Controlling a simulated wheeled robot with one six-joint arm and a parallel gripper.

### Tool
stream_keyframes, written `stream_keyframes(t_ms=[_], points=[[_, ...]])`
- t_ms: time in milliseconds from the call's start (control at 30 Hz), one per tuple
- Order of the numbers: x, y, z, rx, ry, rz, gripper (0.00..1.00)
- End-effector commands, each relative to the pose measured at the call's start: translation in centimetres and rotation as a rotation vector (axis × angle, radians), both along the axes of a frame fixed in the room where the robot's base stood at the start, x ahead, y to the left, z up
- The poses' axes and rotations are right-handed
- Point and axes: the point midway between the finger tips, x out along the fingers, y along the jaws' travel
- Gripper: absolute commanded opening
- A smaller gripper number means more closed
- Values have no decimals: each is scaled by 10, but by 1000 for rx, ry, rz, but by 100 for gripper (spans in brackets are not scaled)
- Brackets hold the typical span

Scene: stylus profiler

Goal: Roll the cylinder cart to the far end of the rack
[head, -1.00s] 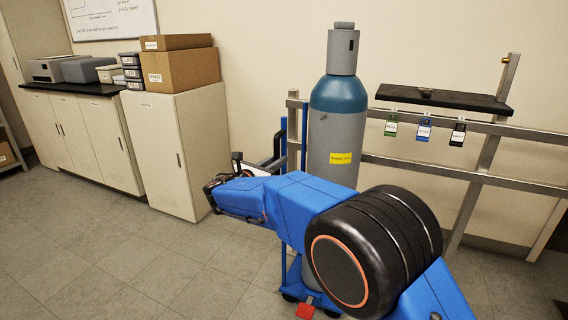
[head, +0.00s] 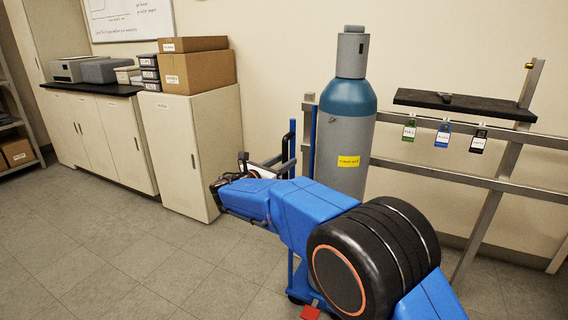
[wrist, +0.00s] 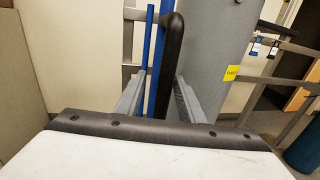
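The cylinder cart has blue uprights (head: 312,140) and a black handle (head: 291,140). It bears a tall grey gas cylinder with a blue shoulder (head: 347,99) and a yellow label, standing upright. The rack (head: 465,180) is a metal rail frame behind and to the right of the cylinder. My gripper (head: 266,166) is at the handle, left of the cylinder. In the wrist view, the black handle (wrist: 166,60) stands between my two spread fingers (wrist: 157,95), with a narrow gap showing beside it. My arm hides much of the cart's lower part.
A tall beige cabinet (head: 187,150) with cardboard boxes (head: 200,74) stands to the left, near my gripper. A black shelf (head: 465,104) with hanging tags (head: 442,134) is on the rack. The tiled floor (head: 130,250) at the left front is clear.

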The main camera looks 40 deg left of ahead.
Motion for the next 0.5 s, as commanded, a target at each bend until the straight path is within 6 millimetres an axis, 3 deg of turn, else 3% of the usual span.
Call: stream_keyframes(t_ms=[267,500], points=[[-7,-1,-1,-1,1,-1,36],[-45,-3,-1,-1,1,1,36]])
